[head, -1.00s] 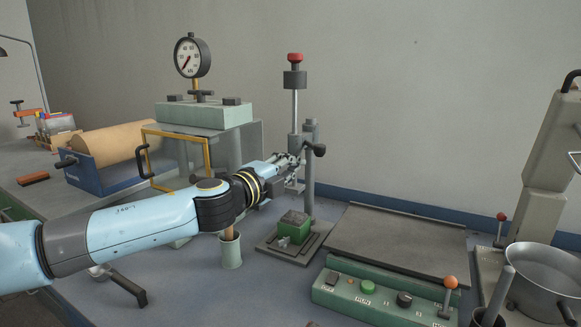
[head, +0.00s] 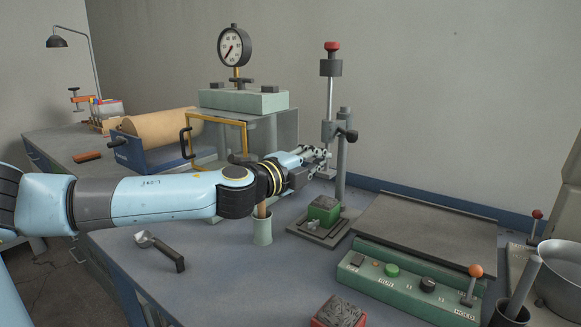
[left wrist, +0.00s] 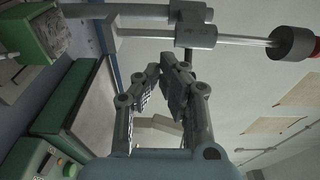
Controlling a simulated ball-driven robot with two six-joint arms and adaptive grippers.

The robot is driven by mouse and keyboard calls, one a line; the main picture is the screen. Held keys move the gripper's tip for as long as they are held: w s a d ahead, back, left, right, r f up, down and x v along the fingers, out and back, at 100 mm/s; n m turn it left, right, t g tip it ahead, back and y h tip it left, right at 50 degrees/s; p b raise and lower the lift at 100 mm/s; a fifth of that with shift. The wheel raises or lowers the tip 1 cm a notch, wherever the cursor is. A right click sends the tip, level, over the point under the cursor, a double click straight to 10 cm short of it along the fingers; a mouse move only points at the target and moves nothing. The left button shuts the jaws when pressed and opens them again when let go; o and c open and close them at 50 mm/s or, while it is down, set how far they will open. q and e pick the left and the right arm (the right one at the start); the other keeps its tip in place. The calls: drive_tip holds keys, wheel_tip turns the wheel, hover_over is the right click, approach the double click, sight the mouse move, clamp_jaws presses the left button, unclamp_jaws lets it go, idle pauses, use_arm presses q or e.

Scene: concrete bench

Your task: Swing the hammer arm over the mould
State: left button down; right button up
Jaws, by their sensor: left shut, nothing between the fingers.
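The hammer (head: 331,95) is an upright rod with a red knob and dark weight, carried beside a grey post (head: 341,160) with a black clamp knob. In the head view it stands above the green mould (head: 323,208), which is filled with grey material on a dark base; I cannot tell its exact depth alignment. My left gripper (head: 324,157) is shut and empty near the hammer's lower end; contact is unclear. In the left wrist view, the fingers (left wrist: 162,68) sit below the grey hammer block (left wrist: 195,36), and the mould (left wrist: 42,25) is top left. My right gripper is not in view.
A green control box (head: 412,283) and a flat dark plate (head: 425,230) lie right of the mould. A press with a gauge (head: 234,46) stands behind my left arm. A cup (head: 262,228), scoop (head: 160,248) and red block (head: 338,312) are nearer.

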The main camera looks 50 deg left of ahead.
use_arm(q)
drive_tip(key=s+a+p, duration=0.1)
drive_tip(key=s, duration=0.5)
drive_tip(key=shift+a+r, duration=0.3)
drive_tip(key=shift+a, duration=0.1)
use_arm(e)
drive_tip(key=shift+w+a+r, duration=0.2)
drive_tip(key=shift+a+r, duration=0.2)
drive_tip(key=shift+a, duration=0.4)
use_arm(q)
drive_tip(key=shift+w, duration=0.1)
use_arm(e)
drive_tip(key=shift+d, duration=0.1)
use_arm(q)
drive_tip(key=shift+f, duration=0.1)
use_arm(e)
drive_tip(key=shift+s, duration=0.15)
